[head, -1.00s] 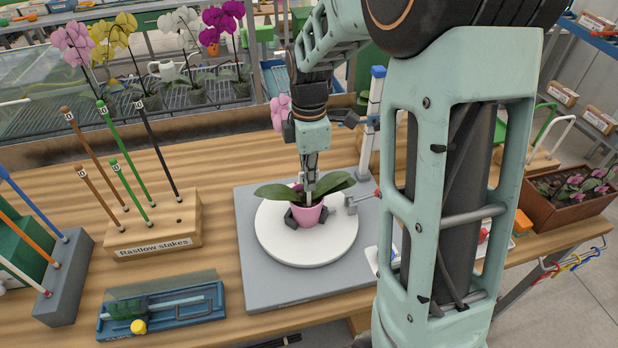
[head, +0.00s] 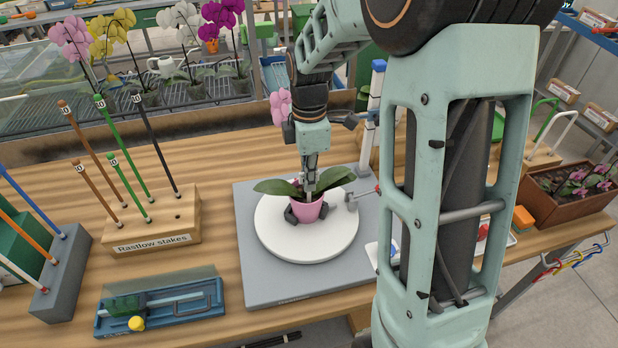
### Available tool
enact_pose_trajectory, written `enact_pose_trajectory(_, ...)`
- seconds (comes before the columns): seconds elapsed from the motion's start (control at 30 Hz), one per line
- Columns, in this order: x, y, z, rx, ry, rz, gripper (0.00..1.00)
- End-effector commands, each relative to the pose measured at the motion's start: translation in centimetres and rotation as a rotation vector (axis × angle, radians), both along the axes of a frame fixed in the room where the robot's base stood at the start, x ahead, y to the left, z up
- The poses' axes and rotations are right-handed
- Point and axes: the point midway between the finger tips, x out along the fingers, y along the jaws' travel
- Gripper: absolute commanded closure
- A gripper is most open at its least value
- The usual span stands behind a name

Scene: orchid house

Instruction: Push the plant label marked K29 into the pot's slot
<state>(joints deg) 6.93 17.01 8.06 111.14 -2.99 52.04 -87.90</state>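The pink pot (head: 307,209) stands on a white round turntable (head: 275,237) on a grey base plate, held by small dark clamps at its foot. Green leaves (head: 335,178) spread from the pot to both sides. My gripper (head: 309,188) points straight down at the pot's top, between the leaves. Its fingers are small and partly merge with the plant, so I cannot tell whether they are open or shut. The label marked K29 and the pot's slot cannot be made out; they may be hidden by my gripper.
A wooden block (head: 150,233) lettered "Rastlow stakes" holds several upright stakes at the left. A blue tool (head: 160,308) lies in front of it. A blue-topped post (head: 371,120) stands behind the turntable. My own arm covers the right middle. A brown planter (head: 570,190) is at the right.

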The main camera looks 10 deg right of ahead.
Motion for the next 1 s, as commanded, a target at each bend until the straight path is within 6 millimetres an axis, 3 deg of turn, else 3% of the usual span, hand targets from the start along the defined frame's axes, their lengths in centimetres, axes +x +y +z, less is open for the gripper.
enact_pose_trajectory(1.0,0.0,0.0,-1.8,0.000,0.001,0.000,1.00)
